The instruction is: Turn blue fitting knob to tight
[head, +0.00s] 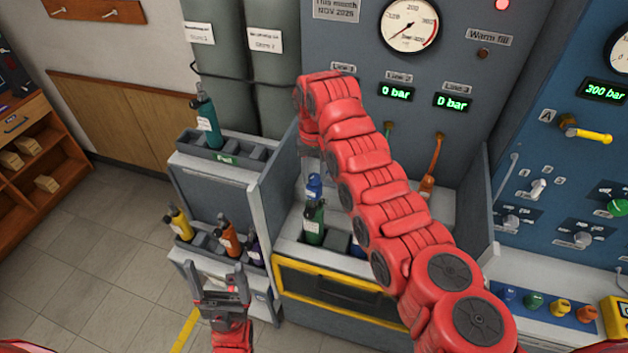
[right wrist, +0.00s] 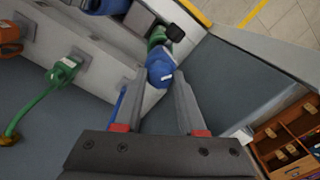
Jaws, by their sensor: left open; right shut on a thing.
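The blue fitting (head: 314,186) sits on top of an upright green bottle (head: 314,222) in the bay of the grey bench. My right gripper (head: 312,165) reaches down from above, partly hidden by my own red arm. In the right wrist view the blue fitting (right wrist: 160,67) lies between the fingertips, and the gripper is shut on it. Part of the green bottle (right wrist: 157,37) shows beyond it. No tight marking is readable. My left gripper (head: 217,278) is open and empty, low at the left, in front of the bottle rack.
A rack (head: 185,247) holds yellow, orange and dark bottles. A teal bottle (head: 206,118) stands in the upper tray. A grey side wall (head: 277,185) borders the bay. Green (right wrist: 64,70) and orange hose fittings hang at the panel. Two displays read 0 bar (head: 396,93).

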